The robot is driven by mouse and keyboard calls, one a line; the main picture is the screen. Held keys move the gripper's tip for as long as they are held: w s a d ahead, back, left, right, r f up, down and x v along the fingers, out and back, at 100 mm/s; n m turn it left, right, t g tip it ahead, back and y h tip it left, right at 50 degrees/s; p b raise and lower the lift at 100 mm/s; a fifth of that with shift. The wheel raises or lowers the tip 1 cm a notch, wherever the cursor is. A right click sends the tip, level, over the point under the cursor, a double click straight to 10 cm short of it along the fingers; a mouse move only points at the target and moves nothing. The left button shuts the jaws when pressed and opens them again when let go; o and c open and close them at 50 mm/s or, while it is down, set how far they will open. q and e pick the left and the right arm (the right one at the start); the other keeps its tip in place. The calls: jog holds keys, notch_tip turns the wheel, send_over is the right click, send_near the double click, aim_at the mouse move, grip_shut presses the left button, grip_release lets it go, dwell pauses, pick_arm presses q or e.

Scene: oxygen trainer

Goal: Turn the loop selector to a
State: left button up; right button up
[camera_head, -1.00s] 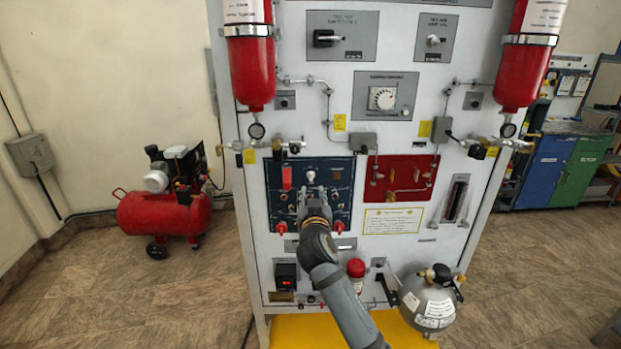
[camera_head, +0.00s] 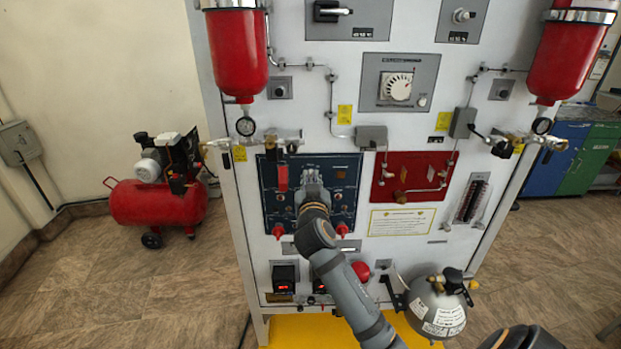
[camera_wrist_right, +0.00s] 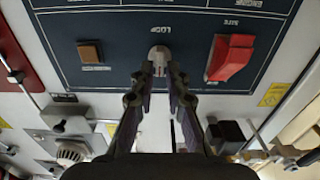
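The loop selector is a small pale knob (camera_wrist_right: 159,55) under the LOOP label on the dark blue panel in the right wrist view. My right gripper (camera_wrist_right: 159,76) is open there, with its fingertips close to the knob, one on each side. I cannot tell whether they touch it. In the head view my right gripper (camera_head: 311,180) is in front of the blue panel (camera_head: 267,208) and hides the knob. The knob's pointing direction is not clear. My left gripper is not in view.
A red switch (camera_wrist_right: 232,57) and a brown square button (camera_wrist_right: 90,53) flank the knob. The red panel (camera_head: 385,188) is to the right of the blue one. A grey sphere (camera_head: 437,308) sits low at the front right. A red compressor (camera_head: 155,203) stands on the floor at left.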

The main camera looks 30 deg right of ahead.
jog(key=shift+w+d+f, duration=0.1)
jog(key=shift+w, duration=0.05)
grip_shut()
jog(key=n+p, duration=0.2)
jog(key=n, duration=0.2)
jog(key=shift+n, duration=0.3)
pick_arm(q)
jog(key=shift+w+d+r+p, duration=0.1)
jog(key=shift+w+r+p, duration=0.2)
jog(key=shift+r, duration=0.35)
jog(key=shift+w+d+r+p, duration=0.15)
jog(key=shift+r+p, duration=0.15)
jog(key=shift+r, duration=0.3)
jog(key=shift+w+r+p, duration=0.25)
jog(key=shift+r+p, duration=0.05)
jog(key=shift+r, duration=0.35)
pick_arm(e)
jog(key=shift+w+a+f+n, duration=0.1)
jog(key=shift+a+n, duration=0.05)
jog(key=shift+n, duration=0.9)
jog(key=shift+w+a+n, duration=0.1)
jog(key=shift+n, duration=0.95)
jog(key=o, duration=0.5)
grip_release()
jog(key=shift+f, duration=0.1)
jog(key=shift+o, duration=0.2)
